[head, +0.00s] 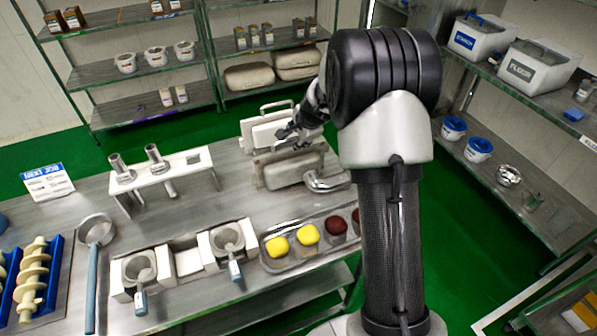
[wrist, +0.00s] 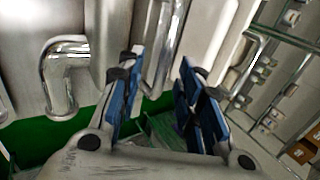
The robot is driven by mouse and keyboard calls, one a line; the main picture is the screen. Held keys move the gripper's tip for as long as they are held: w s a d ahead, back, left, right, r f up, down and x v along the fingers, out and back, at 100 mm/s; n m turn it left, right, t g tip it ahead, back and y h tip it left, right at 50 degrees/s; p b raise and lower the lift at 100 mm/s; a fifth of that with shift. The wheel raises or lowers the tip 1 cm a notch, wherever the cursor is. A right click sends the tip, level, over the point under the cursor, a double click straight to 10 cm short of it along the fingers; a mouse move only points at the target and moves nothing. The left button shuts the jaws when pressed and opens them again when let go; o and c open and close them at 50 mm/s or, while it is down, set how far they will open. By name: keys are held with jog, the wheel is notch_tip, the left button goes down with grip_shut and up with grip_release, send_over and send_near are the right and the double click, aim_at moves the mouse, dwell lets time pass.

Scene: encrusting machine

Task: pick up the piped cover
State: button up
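The piped cover (head: 290,170) is a grey metal block with a curved metal pipe at its right end. It stands on the steel table near the back edge. My gripper (head: 287,134) is just above and behind it in the head view. In the wrist view my gripper (wrist: 160,78) is open, its blue-padded fingers apart. A shiny metal bar (wrist: 164,45), seemingly a handle, shows between and beyond the fingertips; I cannot tell if they touch it. The piped cover's bent pipe (wrist: 62,75) shows at left in the wrist view. My arm hides part of the head view.
A second, pale cover with a handle (head: 262,130) stands close behind the piped cover. A white stand with metal tubes (head: 160,178) is to the left. A tray with yellow and dark red pieces (head: 280,262) lies in front. Shelves line the back and right.

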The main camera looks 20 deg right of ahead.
jog(key=shift+w+f, duration=0.25)
jog(key=shift+f, duration=0.1)
grip_shut()
dwell(0.9)
jog(key=shift+w+d+r, duration=0.1)
jog(key=shift+r, duration=0.1)
